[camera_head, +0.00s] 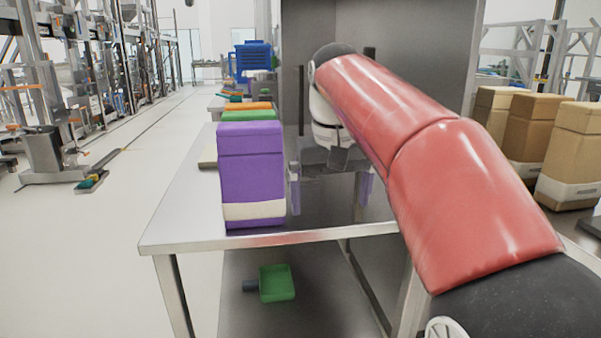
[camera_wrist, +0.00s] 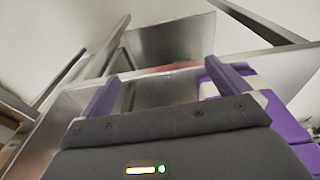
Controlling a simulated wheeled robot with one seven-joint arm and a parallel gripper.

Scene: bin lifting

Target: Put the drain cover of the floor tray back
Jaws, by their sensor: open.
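I cannot make out the drain cover in either view. A grey metal surface (camera_head: 320,312) lies low under the steel table, perhaps the floor tray; I cannot tell. A green scoop-like thing with a dark handle (camera_head: 277,283) lies on it. My gripper (camera_head: 330,190) hangs at the steel table, right of the purple bin and apart from it in the head view. Its two purple fingers are spread with nothing between them. In the wrist view my gripper (camera_wrist: 163,72) is open, and the purple bin (camera_wrist: 285,120) shows behind and right of the right finger.
The steel table (camera_head: 185,215) carries the purple bin (camera_head: 252,175) near its front edge, with green (camera_head: 248,115) and orange (camera_head: 248,105) bins behind. Several brown boxes (camera_head: 575,150) stand at the right. A tall grey panel (camera_head: 420,60) rises behind my arm.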

